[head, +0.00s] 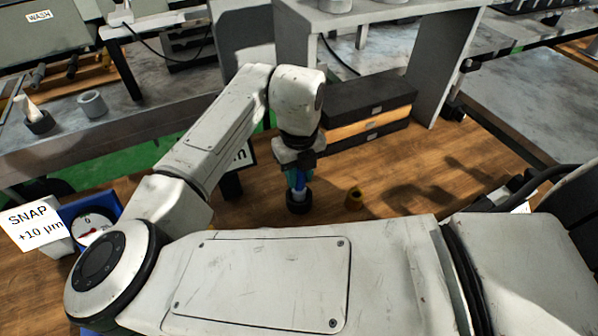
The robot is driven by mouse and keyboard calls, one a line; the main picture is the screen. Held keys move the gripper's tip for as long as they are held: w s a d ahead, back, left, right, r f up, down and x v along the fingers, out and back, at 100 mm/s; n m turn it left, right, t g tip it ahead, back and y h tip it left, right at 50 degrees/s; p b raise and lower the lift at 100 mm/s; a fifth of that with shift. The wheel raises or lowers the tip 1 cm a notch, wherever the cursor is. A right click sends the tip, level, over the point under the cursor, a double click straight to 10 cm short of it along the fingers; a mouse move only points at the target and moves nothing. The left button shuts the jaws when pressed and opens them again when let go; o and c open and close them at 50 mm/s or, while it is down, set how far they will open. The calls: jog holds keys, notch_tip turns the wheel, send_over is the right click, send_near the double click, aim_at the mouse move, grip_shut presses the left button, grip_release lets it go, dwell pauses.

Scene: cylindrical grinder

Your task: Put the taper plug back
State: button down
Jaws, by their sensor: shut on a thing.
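Most of that piece is hidden between the fingers. A round black piece (298,204) is right below the fingertips. I cannot tell whether the plug stands in it, touches it or is just above it.
Behind are stacked black and wooden boxes (365,110) and a grey stand (427,70). A blue box with a dial gauge (92,228) and a SNAP sign (33,228) are at left. Bare wood lies right of the brass piece.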

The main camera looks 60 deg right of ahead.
jog(key=shift+f, duration=0.1)
jog(key=c, duration=0.9)
grip_release()
notch_tip(320, 180, up, 12)
jog(key=shift+r, duration=0.15)
